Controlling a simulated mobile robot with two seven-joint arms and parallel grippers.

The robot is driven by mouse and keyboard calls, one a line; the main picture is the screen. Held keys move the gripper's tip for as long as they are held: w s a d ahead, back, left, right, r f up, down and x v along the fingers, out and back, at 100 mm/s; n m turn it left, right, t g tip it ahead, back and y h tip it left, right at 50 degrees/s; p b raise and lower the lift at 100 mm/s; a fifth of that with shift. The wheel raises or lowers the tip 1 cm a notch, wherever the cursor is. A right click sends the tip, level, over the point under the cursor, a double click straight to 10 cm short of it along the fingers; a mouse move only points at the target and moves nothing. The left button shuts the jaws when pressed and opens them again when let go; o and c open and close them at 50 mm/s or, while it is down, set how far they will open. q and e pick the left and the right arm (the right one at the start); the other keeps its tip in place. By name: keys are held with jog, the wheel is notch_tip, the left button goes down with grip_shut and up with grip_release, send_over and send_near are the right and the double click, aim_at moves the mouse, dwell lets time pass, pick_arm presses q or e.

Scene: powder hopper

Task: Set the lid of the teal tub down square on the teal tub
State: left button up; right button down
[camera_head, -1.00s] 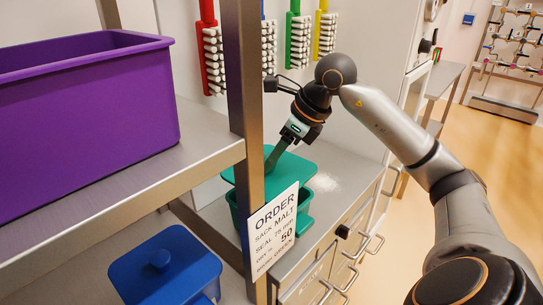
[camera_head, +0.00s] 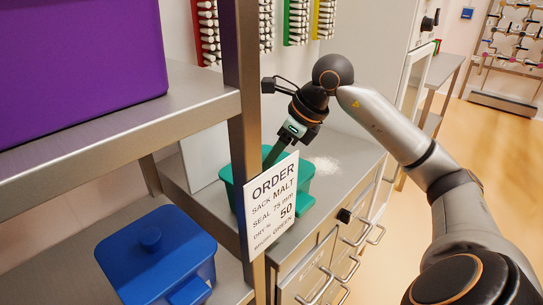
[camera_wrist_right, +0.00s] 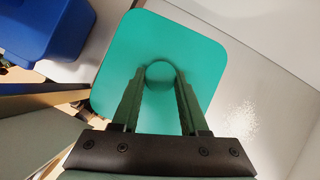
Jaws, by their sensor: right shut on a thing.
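My right gripper (camera_head: 268,160) is shut on the round knob of the teal lid (camera_wrist_right: 200,50). In the right wrist view its fingers (camera_wrist_right: 160,80) stand either side of the knob, and the lid hides what is under it. In the head view the teal tub (camera_head: 306,203) stands on the grey counter, partly behind the post and the order sign. The lid is at the tub's top there, but I cannot tell whether it rests on the rim or is square to it. My left gripper is not in view.
A steel post (camera_head: 243,130) and the order sign (camera_head: 272,205) stand in front of the tub. A blue lidded tub (camera_head: 155,255) is on the lower shelf and a purple bin (camera_head: 80,55) on the upper one. White powder (camera_head: 326,165) lies right of the teal tub.

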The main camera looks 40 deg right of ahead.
jog(key=shift+c, duration=1.7)
grip_release()
jog(key=shift+r, duration=0.1)
jog(key=p+v, duration=0.1)
jog(key=v, duration=1.1)
jog(key=shift+r, duration=0.2)
jog(key=shift+s, duration=0.1)
